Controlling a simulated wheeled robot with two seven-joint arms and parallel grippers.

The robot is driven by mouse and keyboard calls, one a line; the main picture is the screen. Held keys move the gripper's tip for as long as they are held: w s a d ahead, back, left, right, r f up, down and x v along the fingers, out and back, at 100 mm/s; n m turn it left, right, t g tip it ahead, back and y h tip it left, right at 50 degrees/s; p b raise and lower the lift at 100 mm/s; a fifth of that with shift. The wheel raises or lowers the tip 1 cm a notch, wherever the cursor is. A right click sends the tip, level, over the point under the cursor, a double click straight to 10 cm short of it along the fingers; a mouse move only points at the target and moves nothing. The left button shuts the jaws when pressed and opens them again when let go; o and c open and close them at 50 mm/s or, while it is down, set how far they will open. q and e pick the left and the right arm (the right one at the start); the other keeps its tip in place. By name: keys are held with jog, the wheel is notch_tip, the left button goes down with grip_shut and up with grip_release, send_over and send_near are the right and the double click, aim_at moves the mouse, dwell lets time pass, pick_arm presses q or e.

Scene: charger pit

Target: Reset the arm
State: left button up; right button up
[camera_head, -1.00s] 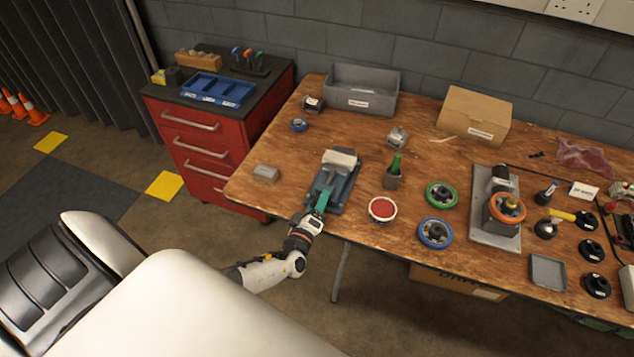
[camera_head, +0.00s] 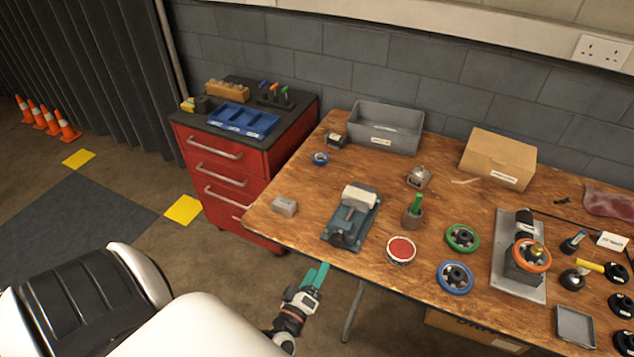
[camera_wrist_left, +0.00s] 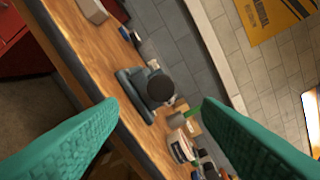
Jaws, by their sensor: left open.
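My left gripper (camera_head: 316,276) has teal fingers and hangs in the air just off the front edge of the wooden table (camera_head: 395,302). Its fingers look close together in the head view. In the left wrist view my left gripper (camera_wrist_left: 160,115) is open, with nothing between the two fingers. My right gripper is not in view.
A red drawer cabinet (camera_head: 232,170) with a blue tray (camera_head: 244,120) stands left of the table. On the table are a red-topped round tin (camera_head: 401,250), green (camera_head: 462,238) and blue (camera_head: 455,277) handwheels, a grey bin (camera_head: 385,128) and a cardboard box (camera_head: 498,158). Open floor lies left.

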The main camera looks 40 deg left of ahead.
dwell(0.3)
